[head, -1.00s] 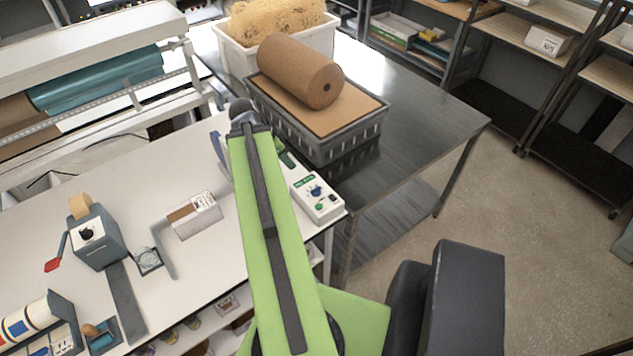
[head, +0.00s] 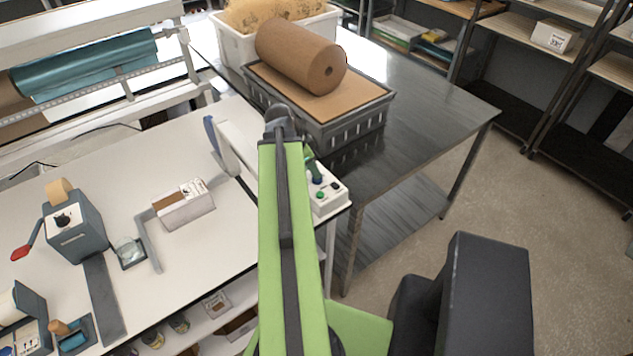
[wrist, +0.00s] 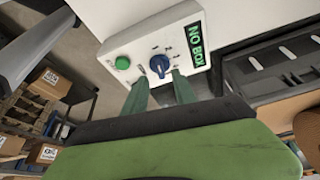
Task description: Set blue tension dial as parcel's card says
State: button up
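The blue tension dial (wrist: 158,65) is on the face of a white control box (wrist: 150,45), beside a green button (wrist: 122,63). In the head view the control box (head: 333,197) stands at the table's right end, its dial mostly hidden by my gripper. My gripper (wrist: 160,76) is open. The parcel (head: 185,207), a small box with a white printed card (head: 193,188), lies on the white table. The card's print is too small to read.
A grey crate (head: 350,133) with a brown paper roll (head: 300,57) stands on the metal table behind the control box. A grey tape dispenser (head: 75,230) stands left of the parcel.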

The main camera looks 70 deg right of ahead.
jog(key=b+x, duration=0.1)
jog(key=x, duration=0.2)
jog(key=shift+f+b, duration=0.1)
jog(key=shift+b, duration=0.25)
grip_shut()
